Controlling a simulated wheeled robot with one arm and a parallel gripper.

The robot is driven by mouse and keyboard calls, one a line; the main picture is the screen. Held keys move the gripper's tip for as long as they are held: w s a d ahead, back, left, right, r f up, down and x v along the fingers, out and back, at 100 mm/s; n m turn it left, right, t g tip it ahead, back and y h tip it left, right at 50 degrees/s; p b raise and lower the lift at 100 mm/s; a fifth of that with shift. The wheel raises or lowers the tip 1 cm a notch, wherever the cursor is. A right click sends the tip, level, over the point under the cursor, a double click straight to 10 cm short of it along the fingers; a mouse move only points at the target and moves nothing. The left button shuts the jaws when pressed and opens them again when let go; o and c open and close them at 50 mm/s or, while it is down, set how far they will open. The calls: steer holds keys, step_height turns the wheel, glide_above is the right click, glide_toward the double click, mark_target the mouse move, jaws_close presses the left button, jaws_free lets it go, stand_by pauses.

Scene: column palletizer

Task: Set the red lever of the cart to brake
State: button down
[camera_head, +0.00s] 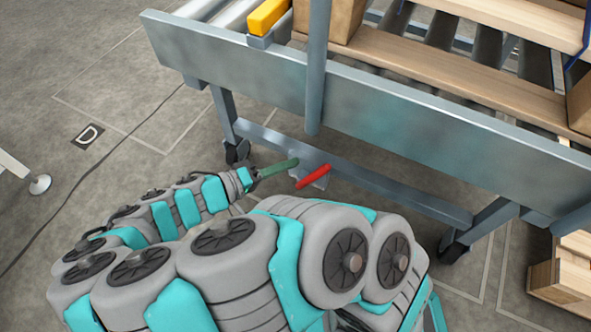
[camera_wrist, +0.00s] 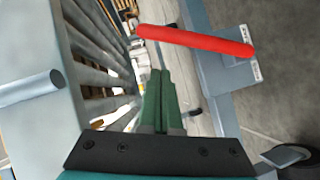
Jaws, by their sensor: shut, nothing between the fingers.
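The red lever (camera_head: 314,177) sits on a small grey bracket low on the cart's (camera_head: 400,110) frame. In the head view it slants up to the right. In the wrist view the lever (camera_wrist: 195,40) stretches across the top, its right end at a plate (camera_wrist: 236,68) with small white labels too small to read. My gripper (camera_head: 294,163) has green fingers, shut and empty, with tips just left of the lever in the head view. In the wrist view the gripper (camera_wrist: 159,74) points up at the lever from below. I cannot tell whether they touch.
The cart has a roller deck with wooden boards and boxes (camera_head: 340,18) and a yellow block (camera_head: 267,15). Its caster wheel (camera_head: 236,152) is close to my wrist. The lower frame bar (camera_head: 390,185) runs behind the lever. The floor at left is mostly clear.

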steer(key=v, duration=0.9)
steer(key=shift+s+a+r+p, duration=0.2)
steer(key=shift+p, duration=0.15)
